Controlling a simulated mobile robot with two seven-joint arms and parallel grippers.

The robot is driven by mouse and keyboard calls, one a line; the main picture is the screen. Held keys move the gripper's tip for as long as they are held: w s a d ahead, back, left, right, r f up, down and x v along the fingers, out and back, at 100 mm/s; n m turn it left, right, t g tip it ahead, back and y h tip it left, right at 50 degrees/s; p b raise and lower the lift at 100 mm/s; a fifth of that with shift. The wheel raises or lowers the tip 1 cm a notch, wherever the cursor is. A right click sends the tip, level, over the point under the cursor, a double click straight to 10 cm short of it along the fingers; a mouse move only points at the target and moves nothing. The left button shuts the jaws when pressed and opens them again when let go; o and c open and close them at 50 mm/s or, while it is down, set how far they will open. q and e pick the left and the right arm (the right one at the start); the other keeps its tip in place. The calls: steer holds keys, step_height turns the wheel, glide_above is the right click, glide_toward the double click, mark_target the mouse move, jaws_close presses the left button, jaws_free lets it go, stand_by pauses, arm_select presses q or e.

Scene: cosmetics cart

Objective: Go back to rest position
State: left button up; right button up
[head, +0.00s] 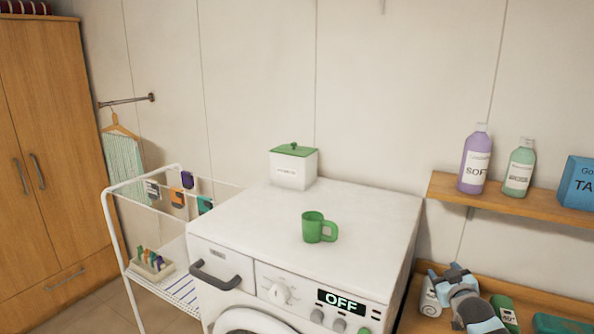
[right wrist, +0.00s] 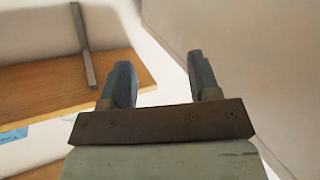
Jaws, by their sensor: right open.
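My right gripper (head: 448,272) is at the lower right of the head view, in front of the wooden counter to the right of the washing machine. In the right wrist view its two fingers (right wrist: 161,75) stand apart with nothing between them. It is open and empty. My left gripper is in neither view. A green mug (head: 313,228) stands upright on top of the white washing machine (head: 375,210), well away from my right gripper.
A white box with a green lid (head: 293,167) stands at the machine's back. A wall shelf (head: 445,188) holds bottles and a blue box. A drying rack (head: 118,235) stands left.

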steer(key=s+a+f+g, duration=0.1)
steer(key=s+a+f, duration=0.2)
steer(key=s+f, duration=0.3)
steer(key=s+a+f+g+y, duration=0.1)
steer(key=s+a+f, duration=0.3)
steer(key=s+f, duration=0.2)
steer(key=s+a+f+g+y, duration=0.1)
steer(key=s+a+f, duration=0.3)
steer(key=s, duration=0.6)
steer(key=shift+a+f, duration=0.25)
steer(key=shift+f, duration=0.85)
steer(key=s+a+f+g, duration=0.1)
steer(key=s+a+f, duration=0.1)
steer(key=s, duration=0.8)
steer(key=s+a+f+m+g+y, duration=0.1)
steer(key=s+a, duration=0.4)
steer(key=s, duration=0.6)
steer(key=shift+s+a+f+g, duration=0.2)
steer(key=shift+s+f+g, duration=0.15)
steer(key=shift+f, duration=0.4)
